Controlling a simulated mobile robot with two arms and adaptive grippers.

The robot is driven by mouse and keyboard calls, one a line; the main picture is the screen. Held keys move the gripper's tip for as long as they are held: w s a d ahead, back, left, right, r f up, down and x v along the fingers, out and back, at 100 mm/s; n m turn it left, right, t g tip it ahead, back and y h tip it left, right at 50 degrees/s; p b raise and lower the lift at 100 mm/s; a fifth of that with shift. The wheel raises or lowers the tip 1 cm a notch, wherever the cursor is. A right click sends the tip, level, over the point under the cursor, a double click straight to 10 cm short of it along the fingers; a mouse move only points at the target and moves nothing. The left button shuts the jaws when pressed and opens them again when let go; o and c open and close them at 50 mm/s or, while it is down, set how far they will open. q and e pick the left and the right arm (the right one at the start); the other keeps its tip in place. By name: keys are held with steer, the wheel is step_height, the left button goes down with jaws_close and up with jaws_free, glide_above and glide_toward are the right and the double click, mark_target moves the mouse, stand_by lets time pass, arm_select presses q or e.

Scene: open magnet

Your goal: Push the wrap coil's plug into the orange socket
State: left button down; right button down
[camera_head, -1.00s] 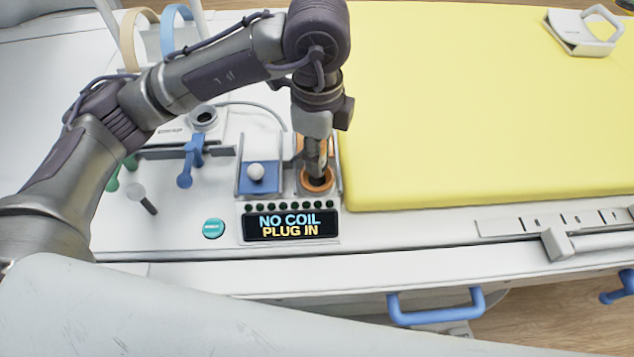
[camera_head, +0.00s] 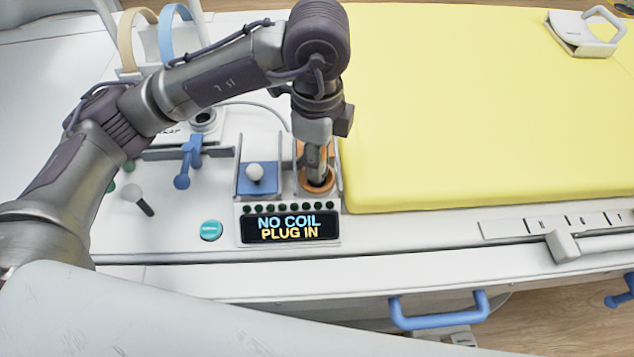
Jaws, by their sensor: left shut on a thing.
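The orange socket (camera_head: 317,187) is the right one of two sockets on the panel. My left gripper (camera_head: 315,172) points down right over it and is shut on the wrap coil's plug, which is mostly hidden by the fingers. The dark lower end of the plug sits at the socket's ring; I cannot tell how deep. The display (camera_head: 290,227) in front reads "NO COIL PLUG IN". A grey cable (camera_head: 262,106) curves from the wrap coil (camera_head: 170,132) at the left toward the gripper. My right gripper is not in view.
A blue socket (camera_head: 258,180) with a white ball knob stands just left of the orange one. A teal button (camera_head: 211,230), a blue hook (camera_head: 188,165) and a grey-white knob (camera_head: 135,195) are further left. A yellow mattress (camera_head: 480,110) lies close on the right.

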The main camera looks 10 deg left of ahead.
arm_select(q)
steer(key=shift+f+b, duration=0.75)
steer(key=shift+f, duration=0.25)
steer(key=shift+r, duration=0.1)
steer(key=c, duration=0.8)
jaws_free()
steer(key=shift+r, duration=0.1)
step_height(320, 180, up, 12)
steer(key=shift+f, duration=0.1)
